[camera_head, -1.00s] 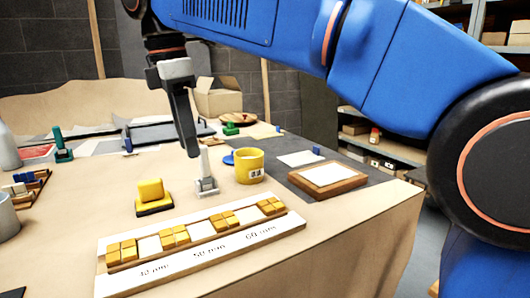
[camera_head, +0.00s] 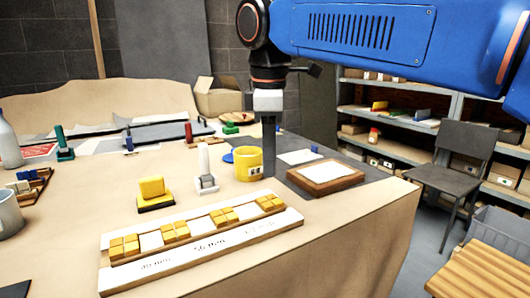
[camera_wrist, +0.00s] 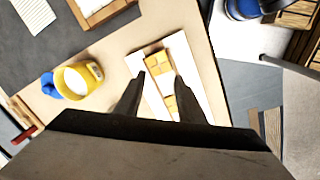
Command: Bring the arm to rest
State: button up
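My gripper (camera_head: 268,172) hangs from my blue arm, pointing down over the table, in front of the right side of the yellow mug (camera_head: 243,164) in the head view. In the wrist view its two dark fingers (camera_wrist: 160,85) stand apart with nothing between them. The gripper is open and empty. Below the fingers in that view lies the white panel (camera_wrist: 188,62) with yellow tiles (camera_wrist: 157,60). The same panel (camera_head: 245,241) lies along the table's front edge in the head view, its yellow tiles (camera_head: 176,232) in groups.
A yellow block (camera_head: 152,188) on a dark base and a white-handled tool (camera_head: 206,172) stand behind the panel. A wooden framed tile (camera_head: 326,176) lies on the grey mat at right. A cardboard box (camera_head: 218,97) stands at the back. A chair (camera_head: 453,170) and shelves are beyond the table.

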jog(key=s+d+f+m, duration=0.2)
jog(key=d+f+m, duration=0.25)
jog(key=d, duration=0.55)
jog(key=s+d+f+m+t, duration=0.1)
jog(key=s+d+f+m, duration=0.5)
jog(key=d+f, duration=0.3)
jog(key=s+d+f+m+t, duration=0.2)
jog(key=s+d+f+m, duration=0.5)
jog(key=f, duration=0.7)
jog(key=shift+s+d, duration=0.3)
jog(key=shift+d, duration=0.7)
